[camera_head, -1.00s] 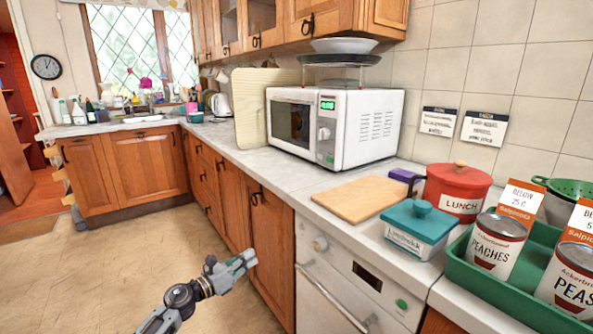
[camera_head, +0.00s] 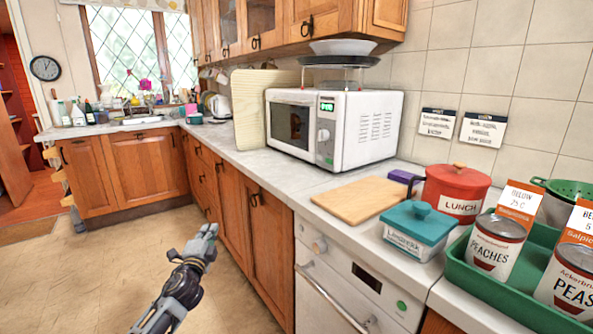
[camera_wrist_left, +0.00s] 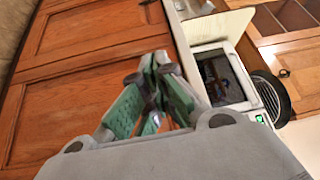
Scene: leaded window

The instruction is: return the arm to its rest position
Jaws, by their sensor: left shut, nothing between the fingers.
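My left gripper (camera_head: 208,233) is low in the head view, in front of the wooden base cabinets and below counter height. It is shut and empty. In the left wrist view its green-padded fingers (camera_wrist_left: 157,62) meet at the tips with nothing between them. Wooden cabinet doors (camera_wrist_left: 85,45) lie beyond the fingers there. The left forearm runs down to the bottom edge of the head view. My right gripper is not in view.
The worktop holds a white microwave (camera_head: 370,130), a wooden board (camera_head: 362,199), a teal box (camera_head: 416,232), a red lunch tin (camera_head: 456,190) and a green tray (camera_head: 500,285) with cans. The dishwasher (camera_head: 345,275) stands right of the gripper. The floor (camera_head: 90,270) at left is clear.

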